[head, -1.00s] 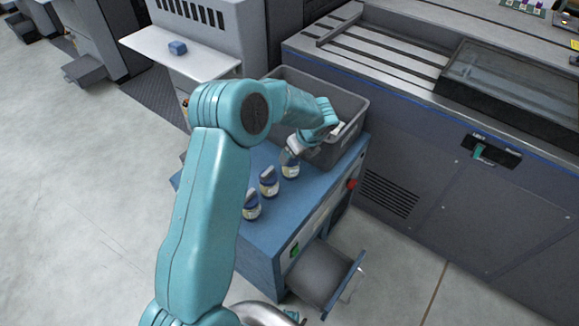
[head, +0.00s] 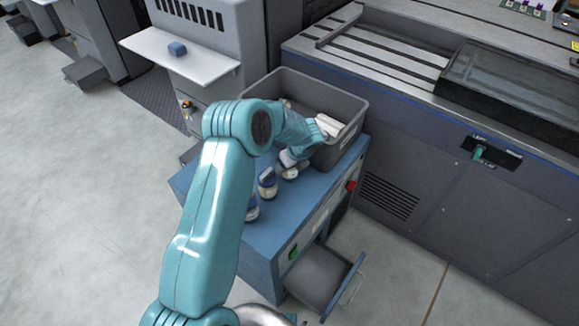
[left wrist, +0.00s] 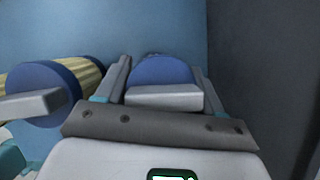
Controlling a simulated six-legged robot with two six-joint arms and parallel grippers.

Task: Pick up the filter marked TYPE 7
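Blue-capped filters with pale labels and grey handles stand on the blue cabinet top. In the head view, the near filter (head: 252,210) and the middle filter (head: 267,188) stand in a row. The far filter (head: 290,173) is mostly covered by my left gripper (head: 288,160). In the left wrist view, my left gripper (left wrist: 160,75) has one finger on each side of the far filter's blue cap (left wrist: 162,70). I cannot tell whether the fingers press on it. Another filter (left wrist: 45,85) is outside the left finger. The type markings cannot be read. My right gripper is out of view.
A grey bin (head: 352,105) with pale items stands right behind the far filter. The blue cabinet (head: 262,245) has an open drawer (head: 325,280) at the front and a red button (head: 351,186). A large grey machine (head: 450,190) stands to the right. Open floor lies left.

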